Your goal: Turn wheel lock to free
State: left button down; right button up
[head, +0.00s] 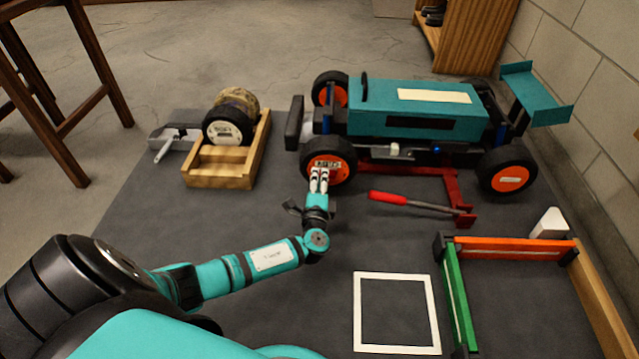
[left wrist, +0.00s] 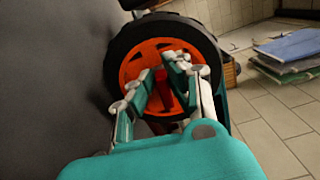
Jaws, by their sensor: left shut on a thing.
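A teal racecar (head: 420,105) with orange-hubbed black wheels stands on the dark mat. My left gripper (head: 319,175) is at its near front wheel (head: 343,160), the one at the lower left of the car. In the left wrist view the gripper (left wrist: 155,85) points at the orange hub of this wheel (left wrist: 125,45). Its fingers are shut around a red wheel lock (left wrist: 164,90) at the hub's centre. The fingers partly hide the lock, and its exact turn angle is hard to tell. My right gripper does not show.
A red jack with a handle (head: 430,203) lies right of the wheel. A wooden crate (head: 215,180) with a wheel stands to the left. A white square outline (head: 397,349) and an orange-green frame (head: 510,243) lie in front. The mat between is clear.

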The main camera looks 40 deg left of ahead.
pick_arm(q)
jog(key=shift+s+d+f+n+b, duration=0.1)
jog(key=shift+f+n+b, duration=0.2)
jog(key=shift+n+b, duration=0.15)
jog(key=c, duration=1.3)
grip_release()
jog(key=shift+r, duration=0.1)
jog(key=v, duration=1.2)
